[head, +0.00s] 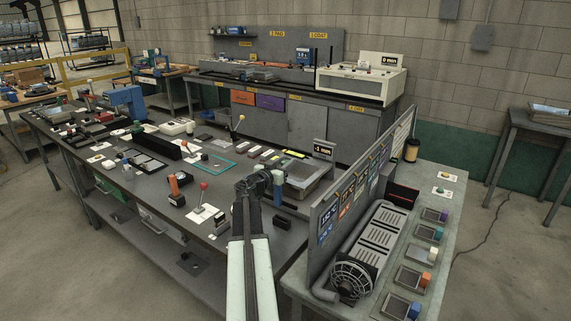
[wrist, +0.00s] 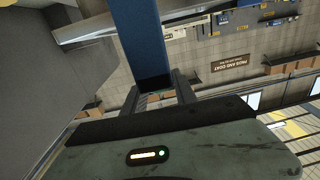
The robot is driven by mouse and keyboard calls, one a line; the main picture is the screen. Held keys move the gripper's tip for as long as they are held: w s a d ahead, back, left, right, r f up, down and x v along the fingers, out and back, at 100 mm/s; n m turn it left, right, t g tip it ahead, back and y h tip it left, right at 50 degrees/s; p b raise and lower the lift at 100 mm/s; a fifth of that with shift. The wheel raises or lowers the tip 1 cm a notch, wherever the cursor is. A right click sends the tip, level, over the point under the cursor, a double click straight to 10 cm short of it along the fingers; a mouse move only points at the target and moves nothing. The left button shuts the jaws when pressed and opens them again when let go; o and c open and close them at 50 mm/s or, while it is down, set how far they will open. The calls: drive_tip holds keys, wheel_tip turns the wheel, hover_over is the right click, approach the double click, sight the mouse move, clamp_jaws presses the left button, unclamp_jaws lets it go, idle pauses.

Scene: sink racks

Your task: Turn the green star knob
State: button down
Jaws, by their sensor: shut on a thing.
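My gripper (head: 270,180) is at the end of my arm, over the right part of the long grey workbench near the sink basin. Its fingers (wrist: 158,90) are shut on a blue block (wrist: 139,40), seen in the wrist view running from the top edge down between them. The block is a small blue patch in the head view (head: 277,196). No green star knob can be made out clearly. A small green knob-like thing (head: 137,127) stands far left on the workbench, too small to tell its shape.
The workbench (head: 150,196) carries many small fixtures, including a red-ball lever (head: 203,187) and an orange-topped part (head: 174,183). A grey basin (head: 313,188) stands just right of my gripper. An upright panel (head: 345,205) and a side bench with a ribbed grey unit (head: 378,240) lie further right.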

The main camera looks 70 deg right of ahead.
drive_tip(key=shift+w+d+r+m+g+y, duration=0.1)
drive_tip(key=shift+m+g+y, duration=0.35)
drive_tip(key=shift+m+g, duration=0.65)
drive_tip(key=shift+w+m+g+y, duration=0.1)
drive_tip(key=shift+m+g+y, duration=0.45)
drive_tip(key=shift+g, duration=1.05)
drive_tip(key=shift+s+m, duration=0.1)
drive_tip(key=shift+m, duration=0.15)
drive_tip(key=c, duration=1)
unclamp_jaws()
drive_tip(key=v, duration=0.8)
drive_tip(key=shift+d, duration=0.1)
